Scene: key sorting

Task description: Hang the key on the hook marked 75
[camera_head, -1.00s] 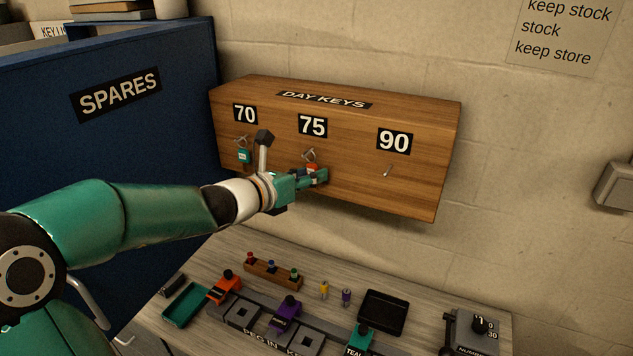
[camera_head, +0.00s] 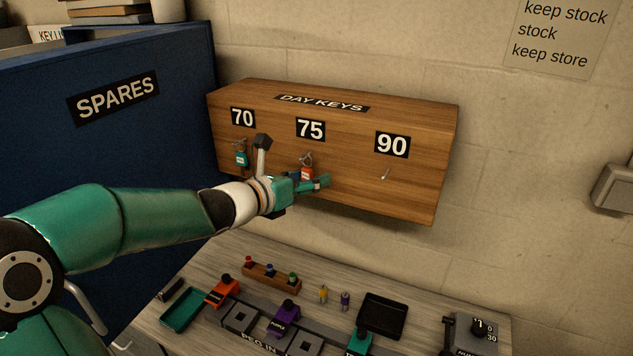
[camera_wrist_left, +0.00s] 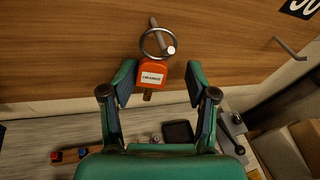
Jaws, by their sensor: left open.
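The key with an orange tag (camera_head: 306,174) hangs by its ring on the hook under the 75 label (camera_head: 310,129) of the wooden DAY KEYS box (camera_head: 430,190). In the left wrist view the ring loops around the hook, and the orange tag (camera_wrist_left: 153,74) hangs below it with the key's dark end under the tag. My left gripper (camera_head: 316,181) is open just below and in front of it. In the left wrist view its fingers (camera_wrist_left: 160,85) stand apart, with the tag between them nearer the left finger. Whether that finger touches the tag is unclear. My right gripper is not in view.
A teal-tagged key (camera_head: 241,159) hangs on hook 70; hook 90 (camera_head: 385,174) is empty. The blue SPARES cabinet (camera_head: 150,130) stands at left. The bench (camera_head: 420,290) below holds a black tray (camera_head: 382,315), a teal tray (camera_head: 183,307), pegs and coloured blocks.

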